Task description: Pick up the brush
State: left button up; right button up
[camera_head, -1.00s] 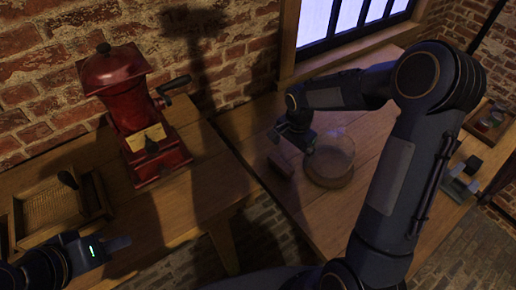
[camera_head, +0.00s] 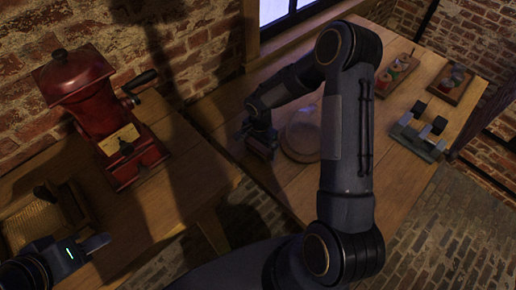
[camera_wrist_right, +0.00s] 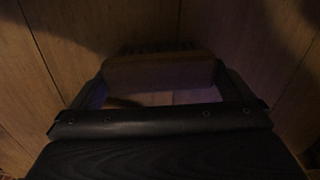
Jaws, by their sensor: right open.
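The brush (camera_wrist_right: 158,72), a dark brown wooden block with dark bristles along its far side, lies on the wooden table in the right wrist view. My right gripper (camera_wrist_right: 164,88) is open, with one finger at either end of the brush; I cannot tell whether they touch it. In the head view my right gripper (camera_head: 262,148) points down at the table beside a round glass vessel and hides most or all of the brush. My left gripper (camera_head: 96,243) is at the lower left, far from the brush; its finger opening cannot be made out.
The glass vessel on a round wooden base (camera_head: 301,140) stands close to the right of my right gripper. A red grinder (camera_head: 110,115) and wooden tray (camera_head: 38,222) are on the left table. Trays of small items (camera_head: 397,70) and a grey metal stand (camera_head: 419,136) sit further right.

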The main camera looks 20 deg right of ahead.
jog(key=shift+c, duration=0.4)
jog(key=c, duration=0.5)
jog(key=shift+c, duration=0.3)
jog(key=shift+r, duration=0.2)
jog(key=shift+r, duration=0.25)
notch_tip(320, 180, up, 3)
jog(key=shift+w+f, duration=0.1)
jog(key=shift+f, duration=0.1)
jog(key=s+a+r+b, duration=0.1)
jog(key=s+r, duration=0.3)
jog(key=s, duration=0.3)
jog(key=s+r+b, duration=0.2)
jog(key=s+r, duration=0.3)
jog(key=s, duration=0.2)
jog(key=shift+a+r, duration=0.3)
jog(key=shift+a, duration=0.05)
